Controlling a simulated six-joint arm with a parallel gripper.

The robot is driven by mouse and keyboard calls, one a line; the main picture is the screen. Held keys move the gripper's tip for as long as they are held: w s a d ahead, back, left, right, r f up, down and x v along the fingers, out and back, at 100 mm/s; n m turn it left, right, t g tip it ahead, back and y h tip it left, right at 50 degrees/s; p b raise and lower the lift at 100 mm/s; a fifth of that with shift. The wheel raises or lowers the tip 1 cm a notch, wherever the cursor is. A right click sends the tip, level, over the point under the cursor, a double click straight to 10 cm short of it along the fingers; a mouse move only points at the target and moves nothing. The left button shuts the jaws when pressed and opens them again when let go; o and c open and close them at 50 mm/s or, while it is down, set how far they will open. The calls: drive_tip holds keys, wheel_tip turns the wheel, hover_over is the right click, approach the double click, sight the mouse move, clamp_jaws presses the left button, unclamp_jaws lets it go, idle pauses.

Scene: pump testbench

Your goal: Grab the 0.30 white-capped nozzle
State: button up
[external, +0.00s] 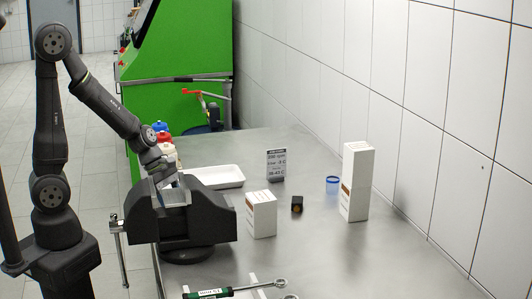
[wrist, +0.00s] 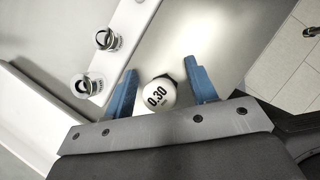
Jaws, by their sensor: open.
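The white-capped nozzle (wrist: 158,94) shows in the wrist view with its round white cap marked 0.30 facing the camera. A dark part shows just behind the cap. My gripper (wrist: 161,65) is open, with one blue finger on each side of the nozzle. Gaps show between the cap and both fingers, so it is not gripped. In the external view my gripper's tip is low behind the dark vise (external: 192,232), and the nozzle cannot be made out there.
In the wrist view, two metal pieces, an upper one (wrist: 105,39) and a lower one (wrist: 82,86), sit left of my fingers. The external view shows a white tray (external: 216,178), a small white box (external: 262,214), a tall white box (external: 355,182) and colored bottles (external: 164,138) near my arm.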

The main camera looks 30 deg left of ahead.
drive_tip(key=c, duration=1.1)
